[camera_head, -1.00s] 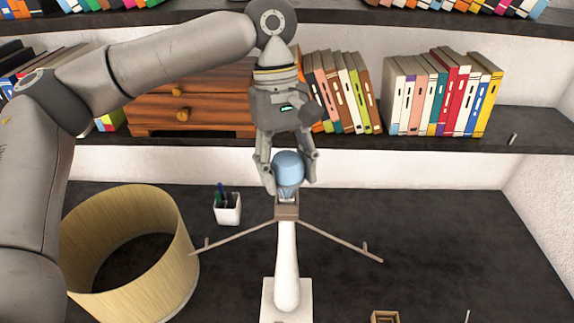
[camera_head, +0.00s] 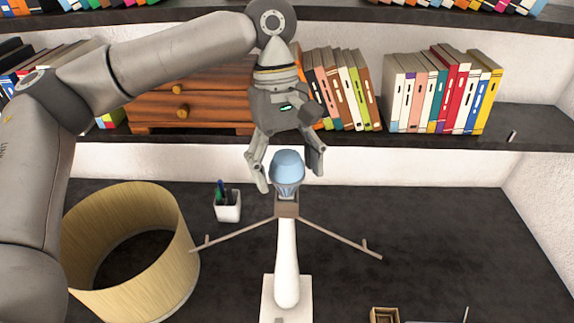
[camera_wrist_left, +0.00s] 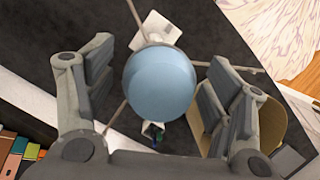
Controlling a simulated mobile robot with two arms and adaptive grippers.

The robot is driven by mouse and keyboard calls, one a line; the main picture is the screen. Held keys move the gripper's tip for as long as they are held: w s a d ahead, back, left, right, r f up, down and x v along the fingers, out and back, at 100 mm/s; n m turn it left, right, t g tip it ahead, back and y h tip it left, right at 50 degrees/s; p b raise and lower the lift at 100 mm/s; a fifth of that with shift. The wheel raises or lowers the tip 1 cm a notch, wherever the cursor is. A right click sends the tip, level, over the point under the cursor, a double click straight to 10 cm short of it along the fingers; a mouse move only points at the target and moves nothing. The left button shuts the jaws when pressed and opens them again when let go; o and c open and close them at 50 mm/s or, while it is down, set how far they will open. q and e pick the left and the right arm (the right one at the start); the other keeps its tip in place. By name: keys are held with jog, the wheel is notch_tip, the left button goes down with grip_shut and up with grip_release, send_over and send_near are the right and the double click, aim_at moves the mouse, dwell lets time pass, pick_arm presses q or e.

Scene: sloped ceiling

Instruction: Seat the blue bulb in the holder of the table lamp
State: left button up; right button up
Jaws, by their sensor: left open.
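The blue bulb (camera_head: 287,170) stands upright in the holder (camera_head: 287,208) at the top of the white table lamp (camera_head: 287,265). Its lower end meets the holder; how deep it sits cannot be told. My left gripper (camera_head: 291,178) is open above and around the bulb, with a finger on each side and visible gaps. In the left wrist view the bulb (camera_wrist_left: 159,87) lies between the spread fingers (camera_wrist_left: 160,95), apart from both. The lamp's white base (camera_wrist_left: 158,32) shows partly behind it. My right gripper is not in view.
A tan lampshade (camera_head: 180,240) stands on the dark desk at left. A white pen cup (camera_head: 228,208) is behind the lamp. Thin arms (camera_head: 340,240) spread from the holder. A small wooden box (camera_head: 384,315) is at the front. Books (camera_head: 440,95) fill the shelf behind.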

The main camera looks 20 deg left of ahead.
pick_arm(q)
jog(key=shift+r, duration=0.1)
jog(key=v, duration=1.1)
jog(key=shift+r, duration=0.4)
